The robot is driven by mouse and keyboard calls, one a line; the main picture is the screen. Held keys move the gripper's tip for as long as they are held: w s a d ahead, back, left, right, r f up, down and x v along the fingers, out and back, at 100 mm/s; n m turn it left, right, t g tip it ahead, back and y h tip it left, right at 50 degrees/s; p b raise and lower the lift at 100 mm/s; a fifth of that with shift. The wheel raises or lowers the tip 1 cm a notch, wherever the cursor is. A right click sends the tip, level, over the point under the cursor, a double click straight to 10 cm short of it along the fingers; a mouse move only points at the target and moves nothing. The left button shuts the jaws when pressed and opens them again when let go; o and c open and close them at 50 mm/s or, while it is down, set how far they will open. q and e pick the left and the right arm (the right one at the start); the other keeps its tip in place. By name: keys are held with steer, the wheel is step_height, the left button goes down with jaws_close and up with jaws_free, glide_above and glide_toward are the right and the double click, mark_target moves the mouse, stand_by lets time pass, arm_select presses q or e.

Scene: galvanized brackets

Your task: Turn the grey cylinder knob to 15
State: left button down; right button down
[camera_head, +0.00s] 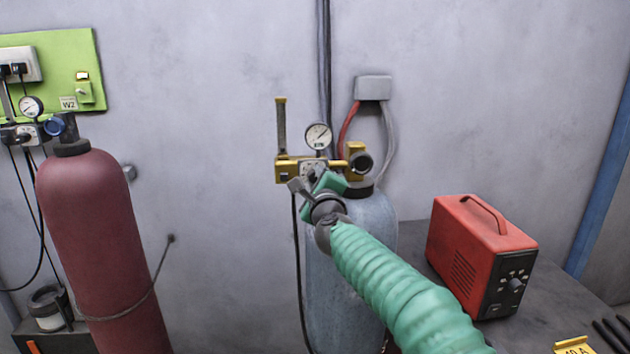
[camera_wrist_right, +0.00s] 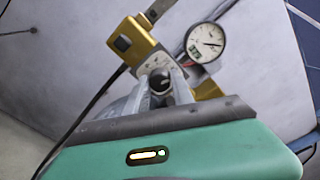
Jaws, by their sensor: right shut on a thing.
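The grey gas cylinder (camera_head: 345,270) stands upright near the middle of the head view, partly behind my right arm. On its top sits a brass regulator (camera_head: 288,171) with a round dial gauge (camera_head: 319,136). The gauge also shows in the right wrist view (camera_wrist_right: 206,43); its numbers are too small to read. My right gripper (camera_head: 303,184) is at the front of the regulator, shut on the dark knob (camera_wrist_right: 160,82). In the wrist view the fingers lie on both sides of this knob. My left gripper is not in view.
A maroon cylinder (camera_head: 105,240) with its own gauge (camera_head: 31,106) stands at the left, by a green wall panel (camera_head: 60,65). A red box unit (camera_head: 480,255) stands on the bench at the right. Cables (camera_head: 325,60) run down the wall behind the regulator.

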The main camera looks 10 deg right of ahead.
steer(key=c, duration=1.3)
jaws_free()
steer(key=shift+f, duration=0.4)
steer(key=shift+o, duration=1)
steer(key=shift+w+d+r, duration=0.1)
steer(key=shift+r, duration=0.05)
steer(key=s+b, duration=0.6)
steer(key=s, duration=1)
steer(key=shift+s+d, duration=0.25)
steer(key=shift+s, duration=0.1)
